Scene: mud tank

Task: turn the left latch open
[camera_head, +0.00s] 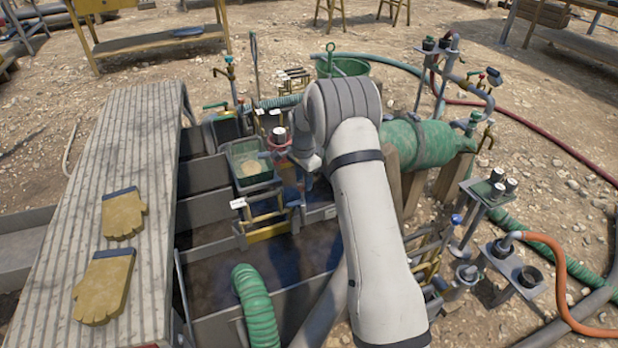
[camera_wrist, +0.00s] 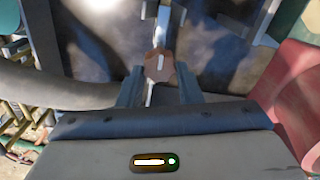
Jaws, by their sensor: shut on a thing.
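In the wrist view, my gripper (camera_wrist: 160,76) has its two blue-grey fingers on either side of a small brown, knob-like piece (camera_wrist: 158,65). The gripper is shut on this piece, which I take to be the left latch. A pale narrow strip runs above and below the knob, against a dark grey, stained surface. How far the latch is turned I cannot tell. In the head view, my gripper points down into the tank (camera_head: 205,207) just left of my forearm. The fingertips and the latch are too small or hidden there.
A green tray (camera_head: 250,185) sits in the tank left of my wrist. A ribbed green hose (camera_head: 256,305) lies in front. A plank bench with two yellow gloves (camera_head: 123,213) is on the left. A green cylinder (camera_head: 425,143) and pipework stand on the right.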

